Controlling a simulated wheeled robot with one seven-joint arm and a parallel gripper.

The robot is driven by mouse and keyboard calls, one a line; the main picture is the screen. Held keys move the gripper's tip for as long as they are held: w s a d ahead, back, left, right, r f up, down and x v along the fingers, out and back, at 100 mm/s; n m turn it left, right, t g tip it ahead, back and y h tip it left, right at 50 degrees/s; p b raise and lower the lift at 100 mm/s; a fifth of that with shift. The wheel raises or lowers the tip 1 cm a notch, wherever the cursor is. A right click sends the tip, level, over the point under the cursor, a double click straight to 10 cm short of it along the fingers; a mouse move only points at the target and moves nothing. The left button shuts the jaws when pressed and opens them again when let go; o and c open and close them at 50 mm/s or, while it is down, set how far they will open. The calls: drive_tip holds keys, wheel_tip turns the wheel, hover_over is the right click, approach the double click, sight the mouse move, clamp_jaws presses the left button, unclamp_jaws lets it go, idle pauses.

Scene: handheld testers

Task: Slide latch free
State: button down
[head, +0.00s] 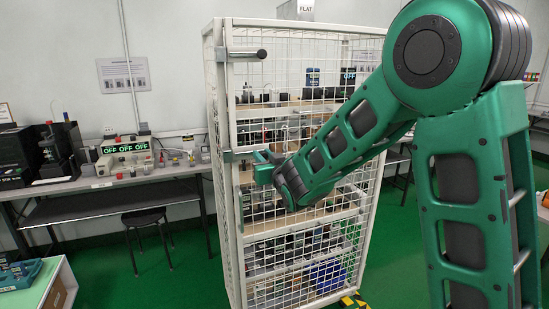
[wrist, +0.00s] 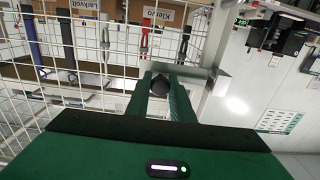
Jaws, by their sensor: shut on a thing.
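A white mesh cage cabinet (head: 300,235) stands in the middle of the head view, with its door shut or nearly shut. A grey metal latch (head: 229,156) sits on its left front post at mid height. My gripper (head: 262,165) is at this latch, against the mesh front. In the wrist view my gripper (wrist: 160,92) has its two green fingers closed around the dark round end of the latch handle (wrist: 157,83). The latch's grey metal bar (wrist: 196,70) runs behind the fingertips to the post. Where the bolt sits in its keeper is hard to tell.
A second bolt with a dark handle (head: 262,54) is higher on the same post. Shelves inside the cage hold several handheld devices. A bench (head: 110,182) with equipment and a black stool (head: 146,217) stand to the left. Green floor (head: 180,280) is clear left of the cage.

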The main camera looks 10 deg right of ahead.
drive_tip(key=shift+w+d, duration=0.1)
drive_tip(key=shift+d, duration=0.2)
drive_tip(key=c, duration=1.6)
unclamp_jaws()
drive_tip(key=shift+d, duration=0.1)
drive_tip(key=shift+o, duration=0.2)
drive_tip(key=shift+s, duration=0.3)
drive_tip(key=s+d, duration=0.1)
drive_tip(key=s, duration=0.9)
drive_tip(key=shift+d, duration=0.25)
